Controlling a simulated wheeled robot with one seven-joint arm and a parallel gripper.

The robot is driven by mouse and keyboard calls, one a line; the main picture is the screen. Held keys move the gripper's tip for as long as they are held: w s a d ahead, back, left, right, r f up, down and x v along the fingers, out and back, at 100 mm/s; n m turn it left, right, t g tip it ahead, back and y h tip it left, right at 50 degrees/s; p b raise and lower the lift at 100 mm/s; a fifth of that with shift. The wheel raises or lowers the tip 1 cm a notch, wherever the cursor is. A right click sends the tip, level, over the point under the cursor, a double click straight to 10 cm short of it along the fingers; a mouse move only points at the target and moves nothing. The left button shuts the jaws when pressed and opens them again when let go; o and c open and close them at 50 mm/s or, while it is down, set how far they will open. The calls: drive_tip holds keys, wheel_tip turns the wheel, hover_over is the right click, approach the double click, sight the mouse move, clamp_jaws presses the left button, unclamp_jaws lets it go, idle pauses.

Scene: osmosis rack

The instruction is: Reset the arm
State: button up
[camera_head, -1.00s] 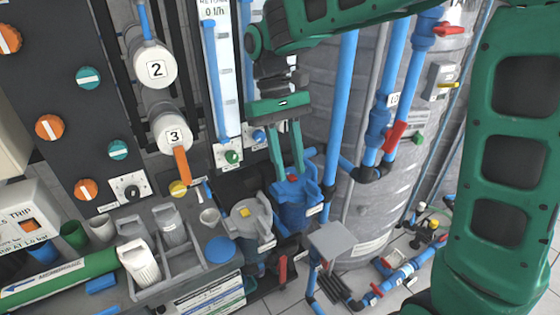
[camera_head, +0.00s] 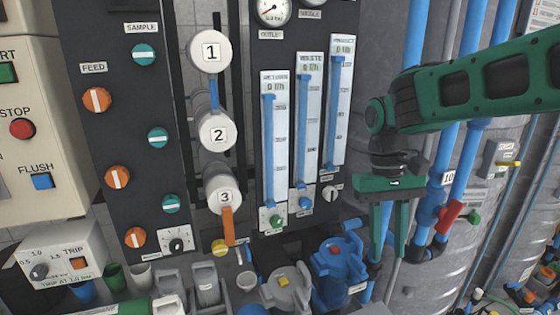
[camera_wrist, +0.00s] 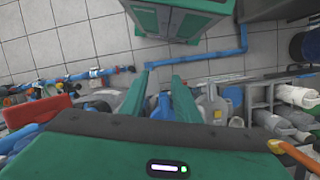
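My gripper (camera_head: 389,255) is at the right of the rack in the head view, its two green fingers pointing down and apart, with nothing between them. It hangs in front of the blue pipes, just right of the blue pump-like unit (camera_head: 338,265). In the wrist view the fingers of my gripper (camera_wrist: 159,74) are also spread, with floor and the blue unit (camera_wrist: 161,108) showing beyond and between them. My green arm reaches in from the right edge in the head view.
The dark panel carries orange and teal knobs, white housings numbered 1 to 3, and flow meters (camera_head: 308,130). Vertical blue pipes with a red valve handle (camera_head: 448,217) and a grey tank (camera_head: 500,185) stand close to my gripper.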

drive_tip(key=s+d+f+m+t, duration=0.1)
drive_tip(key=s+d+f+m, duration=0.1)
drive_tip(key=s+d, duration=0.6)
drive_tip(key=s+d+f+m+t+y, duration=0.1)
drive_tip(key=s+d+f+m+t, duration=0.1)
drive_tip(key=s+d, duration=0.6)
drive_tip(key=d+f+m, duration=0.1)
drive_tip(key=m, duration=0.1)
drive_tip(key=shift+s+d+f+m, duration=0.2)
drive_tip(key=shift+d+f+m, duration=0.05)
drive_tip(key=shift+f+m, duration=0.1)
